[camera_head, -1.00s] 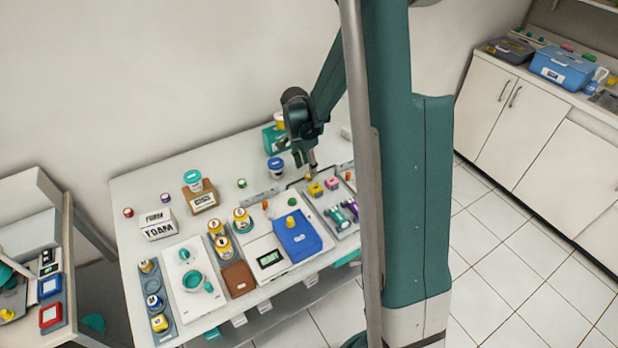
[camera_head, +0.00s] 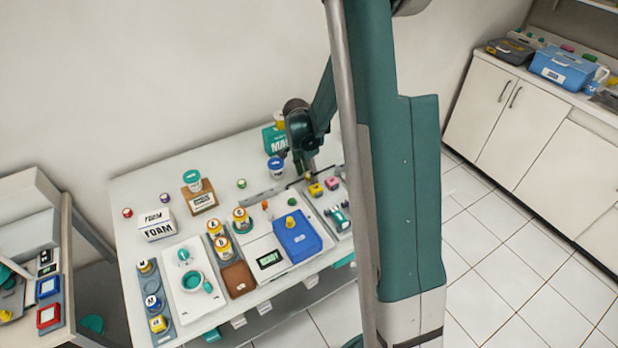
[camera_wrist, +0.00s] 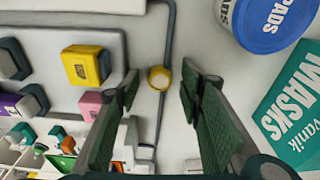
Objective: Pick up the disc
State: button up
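A small round piece with a yellow rim and pale top, which looks like the disc (camera_wrist: 159,77), stands on the pale surface near the dark tray edge in the wrist view. My gripper (camera_wrist: 160,88) is open, with one finger on each side of the piece and a visible gap to each. Nothing is held. In the head view my gripper (camera_head: 307,168) points down at the back right of the table. The disc is too small there to make out surely.
In the wrist view, a yellow block (camera_wrist: 86,65) and pink block (camera_wrist: 92,105) sit left on a tray. A blue-lidded PADS tub (camera_wrist: 270,25) and teal MASKS box (camera_wrist: 290,115) stand close on the right. A blue box (camera_head: 297,238) stands nearer the front.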

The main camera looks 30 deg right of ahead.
aim_at(308, 175)
jog(key=c, duration=0.8)
jog(key=shift+o, duration=0.2)
notch_tip(308, 175, up, 10)
jog(key=p, duration=0.1)
dwell(0.8)
